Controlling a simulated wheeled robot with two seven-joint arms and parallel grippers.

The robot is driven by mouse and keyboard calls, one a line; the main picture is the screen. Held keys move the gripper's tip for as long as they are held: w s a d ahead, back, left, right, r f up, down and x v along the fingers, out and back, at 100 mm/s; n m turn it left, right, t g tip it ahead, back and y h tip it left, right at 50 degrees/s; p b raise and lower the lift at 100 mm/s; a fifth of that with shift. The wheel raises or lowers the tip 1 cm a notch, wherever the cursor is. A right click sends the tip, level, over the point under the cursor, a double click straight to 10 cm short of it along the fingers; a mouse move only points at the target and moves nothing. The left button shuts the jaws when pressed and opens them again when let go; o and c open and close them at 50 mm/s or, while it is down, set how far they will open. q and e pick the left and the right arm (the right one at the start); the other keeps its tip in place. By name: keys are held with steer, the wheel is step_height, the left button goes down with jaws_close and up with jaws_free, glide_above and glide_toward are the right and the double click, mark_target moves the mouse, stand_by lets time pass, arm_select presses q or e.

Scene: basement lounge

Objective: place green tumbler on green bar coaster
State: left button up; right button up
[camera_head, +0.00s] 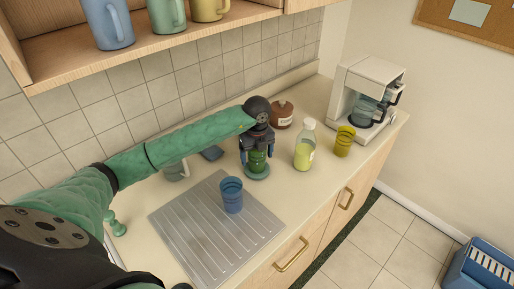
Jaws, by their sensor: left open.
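The green tumbler (257,162) stands upright over the green bar coaster (257,174) on the counter. It appears to rest on the coaster, though the contact is small in the picture. My left gripper (257,152) points down at the tumbler from above, its fingers open on either side of the tumbler's upper part. The gripper hides the tumbler's rim.
A blue tumbler (231,195) stands on the ribbed drainboard (190,232). A bottle (304,150), a yellow tumbler (344,141) and a coffee machine (366,95) are to the right. A brown jar (282,117) is behind. A shelf with mugs (167,14) hangs above.

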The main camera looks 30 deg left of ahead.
arm_select(q)
steer(key=shift+r, duration=0.3)
steer(key=shift+r+b, duration=0.35)
step_height(320, 180, up, 3)
steer(key=shift+w+f+b, duration=0.1)
steer(key=shift+f+b, duration=0.05)
steer(key=shift+b, duration=0.55)
step_height(320, 180, up, 8)
steer(key=b, duration=0.3)
steer(key=shift+r, duration=0.2)
arm_select(e)
steer(key=w+a+r, duration=0.4)
steer(key=w+r, duration=0.1)
steer(key=r, duration=0.3)
steer(key=shift+w+r, duration=0.15)
steer(key=shift+a+r, duration=0.1)
